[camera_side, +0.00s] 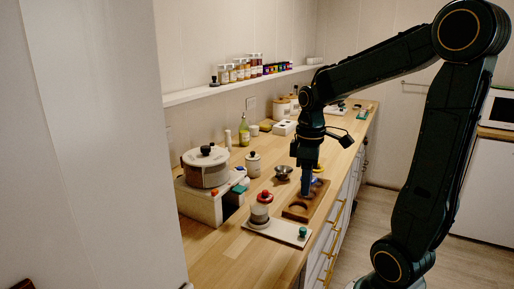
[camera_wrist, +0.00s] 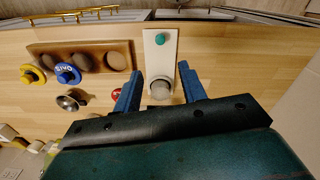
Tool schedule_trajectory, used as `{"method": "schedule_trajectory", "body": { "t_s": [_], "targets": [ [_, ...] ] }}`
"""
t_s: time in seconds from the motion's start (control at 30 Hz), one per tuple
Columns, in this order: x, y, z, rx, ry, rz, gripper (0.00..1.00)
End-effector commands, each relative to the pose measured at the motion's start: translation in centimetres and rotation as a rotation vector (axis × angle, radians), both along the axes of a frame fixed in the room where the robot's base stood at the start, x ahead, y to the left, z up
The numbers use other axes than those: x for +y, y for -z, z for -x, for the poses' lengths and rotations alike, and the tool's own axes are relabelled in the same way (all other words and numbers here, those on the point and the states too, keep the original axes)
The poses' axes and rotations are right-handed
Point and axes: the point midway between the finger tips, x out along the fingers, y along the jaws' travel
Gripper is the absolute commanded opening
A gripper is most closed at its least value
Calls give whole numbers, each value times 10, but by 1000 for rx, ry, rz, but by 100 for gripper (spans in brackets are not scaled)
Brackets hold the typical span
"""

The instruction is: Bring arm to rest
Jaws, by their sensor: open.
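My gripper (camera_side: 307,190) points straight down over the wooden counter, close to the dark wooden board with round hollows (camera_side: 298,212). In the wrist view my gripper (camera_wrist: 161,88) has its two blue fingers spread apart with nothing held between them. Beyond and between the fingertips in that view is a pale board (camera_wrist: 160,54) with a teal knob (camera_wrist: 160,39) and a grey round piece. In the side view this pale board (camera_side: 285,233) lies in front of the dark board. The exact height of my fingertips above the counter is hard to tell.
A pot (camera_side: 205,168) stands on a white box at the left, with a lidded jar (camera_side: 253,163) near it. A metal bowl (camera_wrist: 71,100), a blue ring (camera_wrist: 66,73) and a yellow ring (camera_wrist: 33,75) lie near the dark board. A shelf (camera_side: 240,84) with jars runs above.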

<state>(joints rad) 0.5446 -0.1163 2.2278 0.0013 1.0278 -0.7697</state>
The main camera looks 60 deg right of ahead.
Motion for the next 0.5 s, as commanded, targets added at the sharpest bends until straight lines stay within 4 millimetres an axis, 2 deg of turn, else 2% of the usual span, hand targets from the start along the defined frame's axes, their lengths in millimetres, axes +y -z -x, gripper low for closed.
{"method": "schedule_trajectory", "body": {
  "t_s": [0.27,0.5],
  "targets": [
    [6,-3,0,-15,5,9,41],
    [36,-18,2,-97,38,42,41]
  ]
}}
